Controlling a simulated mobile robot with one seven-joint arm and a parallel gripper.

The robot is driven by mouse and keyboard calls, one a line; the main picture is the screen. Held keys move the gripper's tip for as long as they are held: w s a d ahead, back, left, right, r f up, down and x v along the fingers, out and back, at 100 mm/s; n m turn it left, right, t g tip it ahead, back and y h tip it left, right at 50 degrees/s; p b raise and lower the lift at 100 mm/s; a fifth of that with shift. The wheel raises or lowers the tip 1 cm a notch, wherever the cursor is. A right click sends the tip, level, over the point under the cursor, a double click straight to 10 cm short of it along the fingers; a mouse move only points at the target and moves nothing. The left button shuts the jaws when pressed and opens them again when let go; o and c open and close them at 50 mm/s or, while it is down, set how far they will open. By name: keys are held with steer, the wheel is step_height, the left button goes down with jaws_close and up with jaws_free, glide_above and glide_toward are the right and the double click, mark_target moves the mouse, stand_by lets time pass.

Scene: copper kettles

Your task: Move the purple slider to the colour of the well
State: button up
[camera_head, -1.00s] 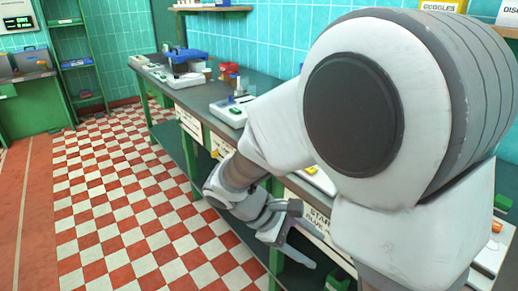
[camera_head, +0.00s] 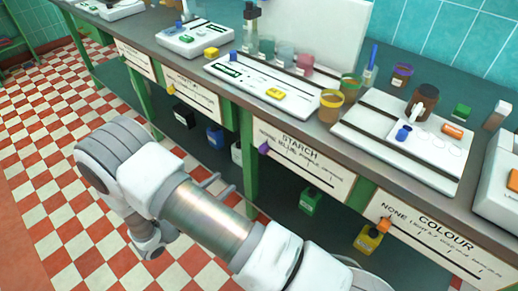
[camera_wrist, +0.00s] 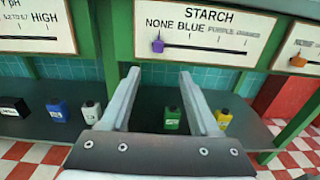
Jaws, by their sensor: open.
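The purple slider (camera_head: 264,148) sits at the left end of the track on the STARCH panel (camera_head: 300,158), on the bench front. In the wrist view the slider (camera_wrist: 158,44) is under NONE, left of BLUE; the panel (camera_wrist: 205,30) also reads PURPLE and a fainter last word. A white plate (camera_head: 440,160) on the bench has several pale round wells (camera_head: 438,143) and a small blue item beside them; I cannot tell the well's colour for sure. My gripper (camera_wrist: 158,72) is open and empty, below and in front of the panel; its fingers (camera_head: 218,186) show left of the slider.
A COLOUR panel (camera_head: 425,232) with an orange slider (camera_head: 384,224) hangs to the right. Green bench legs (camera_head: 249,160) stand near the panels. Jugs, including a green one (camera_head: 311,201), stand on the low shelf. Jars and devices crowd the bench top. The checkered floor is free at left.

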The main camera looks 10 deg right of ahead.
steer(key=b, duration=0.2)
glide_toward(261, 151)
steer(key=x, duration=0.9)
steer(key=shift+w+d, duration=0.2)
steer(key=shift+d, duration=0.05)
jaws_close()
stand_by(1.0)
